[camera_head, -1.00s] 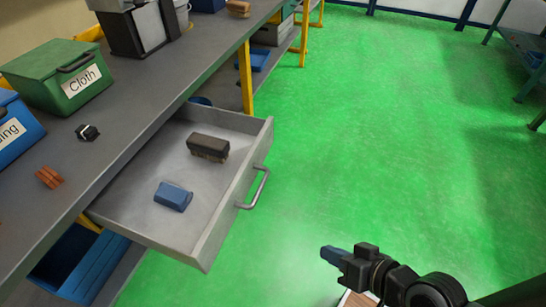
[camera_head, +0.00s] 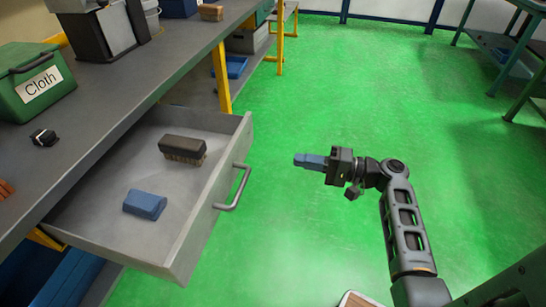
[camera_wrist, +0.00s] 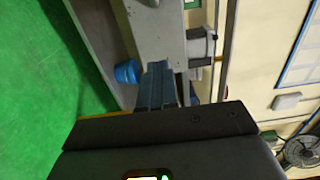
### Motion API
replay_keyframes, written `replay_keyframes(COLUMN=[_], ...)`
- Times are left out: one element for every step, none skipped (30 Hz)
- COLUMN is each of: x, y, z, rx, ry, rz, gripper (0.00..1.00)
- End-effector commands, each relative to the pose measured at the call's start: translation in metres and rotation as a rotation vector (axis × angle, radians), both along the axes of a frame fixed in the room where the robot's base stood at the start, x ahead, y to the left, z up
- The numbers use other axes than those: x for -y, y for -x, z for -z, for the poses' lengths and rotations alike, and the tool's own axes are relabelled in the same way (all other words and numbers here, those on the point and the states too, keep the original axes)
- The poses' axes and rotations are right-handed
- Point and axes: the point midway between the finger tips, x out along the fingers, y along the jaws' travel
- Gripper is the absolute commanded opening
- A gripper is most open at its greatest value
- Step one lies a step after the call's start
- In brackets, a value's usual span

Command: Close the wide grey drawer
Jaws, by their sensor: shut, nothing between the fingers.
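The wide grey drawer (camera_head: 187,235) is pulled out from under the workbench at the left of the head view. Its bar handle (camera_head: 236,188) is on the front panel, facing right. A dark brush (camera_head: 183,149) and a blue block (camera_head: 145,204) lie inside it. My gripper (camera_head: 298,160) is to the right of the handle, apart from it, over the green floor and pointing left. Its blue fingers are shut and empty. In the wrist view the fingers (camera_wrist: 158,88) point up the picture; the drawer cannot be made out for certain there.
The grey workbench (camera_head: 105,98) carries a green box labelled Cloth (camera_head: 36,84) and a small dark object (camera_head: 43,137). A yellow bench leg (camera_head: 221,78) stands beyond the drawer.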

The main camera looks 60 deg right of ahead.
Motion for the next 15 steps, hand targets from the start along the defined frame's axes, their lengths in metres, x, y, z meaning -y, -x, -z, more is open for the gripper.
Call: replay_keyframes(x=[-0.002, -0.003, -0.006, -0.007, -0.009, -0.011, -0.013, -0.015, -0.018, -0.019, -0.021, -0.024, -0.025, -0.027, -0.029], y=[-0.005, -0.008, -0.014, -0.019, -0.024, -0.032, -0.038, -0.043, -0.051, -0.056, -0.062, -0.069, -0.075, -0.081, -0.088], z=[-0.001, -0.001, -0.001, -0.001, -0.001, -0.001, -0.001, -0.001, -0.001, -0.001, -0.001, -0.001, -0.001, -0.001, -0.001], rx=[0.000, -0.001, -0.001, -0.002, -0.002, -0.002, -0.001, -0.002, -0.002, -0.003, -0.003, -0.003, -0.003, -0.003, -0.003], ry=[0.000, 0.000, 0.000, 0.001, 0.002, 0.002, 0.003, 0.003, 0.003, 0.002, 0.002, 0.002, 0.002, 0.002, 0.002], rz=[-0.003, -0.002, -0.003, -0.004, -0.003, -0.005, -0.004, -0.005, -0.004, -0.004, -0.003, -0.004, -0.003, -0.004, -0.003], gripper=[0.00, 0.00, 0.00, 0.00, 0.00, 0.00, 0.00, 0.00, 0.00, 0.00, 0.00, 0.00, 0.00, 0.00, 0.00])
